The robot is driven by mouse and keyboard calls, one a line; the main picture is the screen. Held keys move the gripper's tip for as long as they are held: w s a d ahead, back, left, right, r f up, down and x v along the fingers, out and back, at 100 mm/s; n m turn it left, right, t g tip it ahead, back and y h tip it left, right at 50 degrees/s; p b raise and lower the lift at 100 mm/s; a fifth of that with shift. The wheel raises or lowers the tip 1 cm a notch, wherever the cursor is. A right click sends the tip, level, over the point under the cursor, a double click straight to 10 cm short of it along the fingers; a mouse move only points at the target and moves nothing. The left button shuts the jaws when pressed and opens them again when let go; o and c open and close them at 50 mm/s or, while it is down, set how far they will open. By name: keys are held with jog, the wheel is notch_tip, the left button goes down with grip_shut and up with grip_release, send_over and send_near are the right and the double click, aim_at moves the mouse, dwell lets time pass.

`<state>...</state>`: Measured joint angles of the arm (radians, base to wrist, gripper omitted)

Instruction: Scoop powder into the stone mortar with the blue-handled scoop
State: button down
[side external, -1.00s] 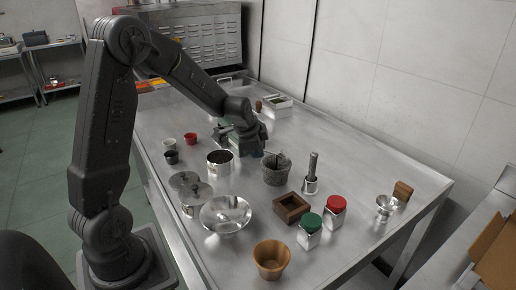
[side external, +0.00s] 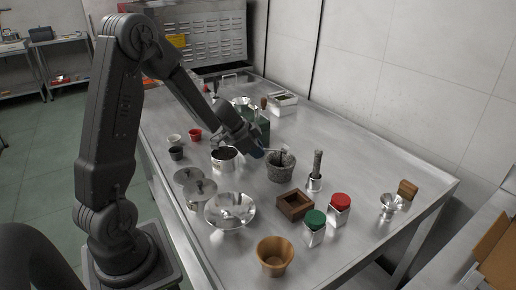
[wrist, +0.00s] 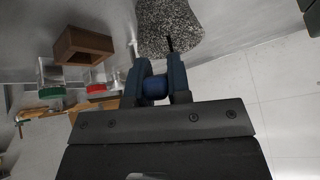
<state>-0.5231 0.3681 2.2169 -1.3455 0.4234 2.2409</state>
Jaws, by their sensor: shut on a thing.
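The speckled grey stone mortar (side external: 281,168) stands on the steel table, with a thin dark stick rising from it. It also shows at the top of the wrist view (wrist: 170,28). My gripper (side external: 257,152) is low beside the mortar's left rim, tilted downward, between it and a steel pot with dark contents (side external: 224,160). In the wrist view, my gripper (wrist: 162,70) is shut on the blue handle of the scoop (wrist: 155,87). The scoop's bowl is not clear in either view, so I cannot tell whether it carries powder.
Green-lidded (side external: 314,222) and red-lidded (side external: 339,204) jars, a steel bowl (side external: 230,211) and a wooden cup (side external: 274,256) stand in front. The table's right rear is clear.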

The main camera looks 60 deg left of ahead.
jog(key=shift+s+a+f+n+t+h, duration=0.1)
jog(key=shift+a+f+n+t+h, duration=0.1)
jog(key=shift+f+t+h, duration=0.3)
jog(key=shift+s+a+f+n+t+h, duration=0.1)
jog(key=shift+f+n+t+h, duration=0.15)
jog(key=shift+h, duration=0.45)
jog(key=shift+f, duration=0.1)
dwell(0.4)
jog(key=shift+w+d+r+m+g+y, duration=0.15)
jog(key=shift+r+m+g+y, duration=0.15)
jog(key=shift+r+y, duration=0.2)
jog(key=shift+w+d+r+m+g+y, duration=0.1)
jog(key=shift+r+m+g+y, duration=0.05)
jog(key=shift+r+g+y, duration=0.3)
jog(key=shift+w+d+r+m+g+y, duration=0.1)
jog(key=shift+d+r+m+g+y, duration=0.15)
jog(key=shift+y, duration=0.35)
jog(key=shift+d+r+m+g+y, duration=0.1)
jog(key=shift+r+g+y, duration=0.25)
jog(key=shift+y, duration=0.2)
jog(key=shift+w+d+r+g+y, duration=0.25)
jog(key=shift+g+y, duration=0.15)
jog(key=shift+y, duration=0.2)
